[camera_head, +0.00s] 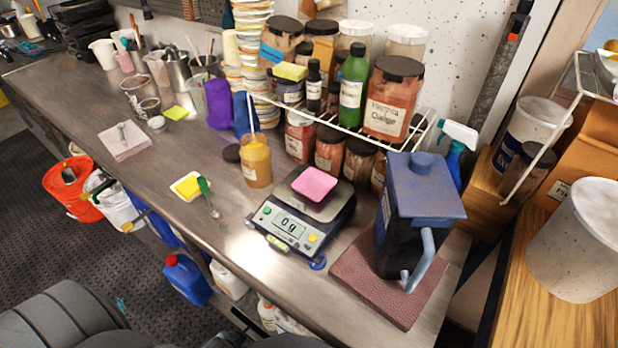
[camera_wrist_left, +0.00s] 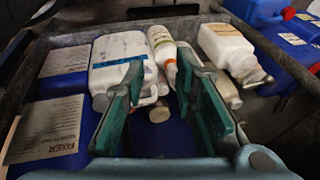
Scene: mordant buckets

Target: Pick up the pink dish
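The pink dish (camera_head: 314,184) is a small square weighing dish. It rests on the pan of the digital scale (camera_head: 301,217) in the head view, and the scale's display reads 0 g. My left gripper (camera_wrist_left: 160,62) shows in the left wrist view with its two green-padded fingers apart and nothing between them. It points toward a bin of bottles, and the dish is not in that view. Neither gripper can be seen in the head view.
A blue grinder-like device (camera_head: 424,187) stands right of the scale on a brown mat (camera_head: 352,268). An orange-yellow jar (camera_head: 256,161) and a wire rack of jars (camera_head: 345,135) stand behind. A bottle bin (camera_wrist_left: 62,40) fills the wrist view.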

